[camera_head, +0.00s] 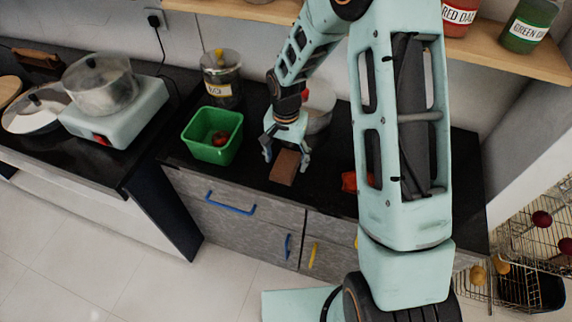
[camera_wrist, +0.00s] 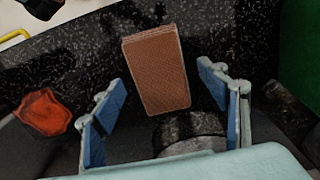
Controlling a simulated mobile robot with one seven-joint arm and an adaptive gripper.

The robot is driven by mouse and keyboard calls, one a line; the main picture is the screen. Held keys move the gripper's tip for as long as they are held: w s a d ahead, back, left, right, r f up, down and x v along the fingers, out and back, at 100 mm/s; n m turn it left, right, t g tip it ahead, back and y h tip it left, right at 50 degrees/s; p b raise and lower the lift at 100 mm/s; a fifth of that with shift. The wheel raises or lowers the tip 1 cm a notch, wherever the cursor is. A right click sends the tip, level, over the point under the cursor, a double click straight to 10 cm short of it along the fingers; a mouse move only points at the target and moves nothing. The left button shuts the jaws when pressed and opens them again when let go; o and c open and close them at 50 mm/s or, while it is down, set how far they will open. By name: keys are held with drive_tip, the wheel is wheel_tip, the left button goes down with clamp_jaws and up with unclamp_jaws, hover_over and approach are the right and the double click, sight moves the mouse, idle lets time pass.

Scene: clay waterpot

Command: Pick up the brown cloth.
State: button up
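The brown cloth (camera_head: 285,167) is a flat, folded rectangle lying on the black counter. It also shows in the wrist view (camera_wrist: 155,68), ahead of and between the fingers. My gripper (camera_head: 287,155) is open and points down just above and behind the cloth. In the wrist view the two blue-padded fingers of my gripper (camera_wrist: 160,98) are spread wide with nothing between the pads. I cannot tell the exact height of the fingertips over the cloth.
A green bin (camera_head: 213,136) with a red item inside stands left of the cloth. A red object (camera_wrist: 45,112) lies on the other side. A metal pot (camera_head: 318,107) is behind my gripper, and a lidded jar (camera_head: 221,78) is behind the bin. The counter's front edge is close to the cloth.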

drive_tip(key=c, duration=1.1)
drive_tip(key=shift+o, duration=0.2)
drive_tip(key=shift+r, duration=0.1)
drive_tip(key=shift+r, duration=0.25)
wheel_tip(320, 180, up, 2)
drive_tip(key=s+d+r+b, duration=0.1)
drive_tip(key=s+d+r, duration=0.9)
drive_tip(key=shift+r, duration=0.2)
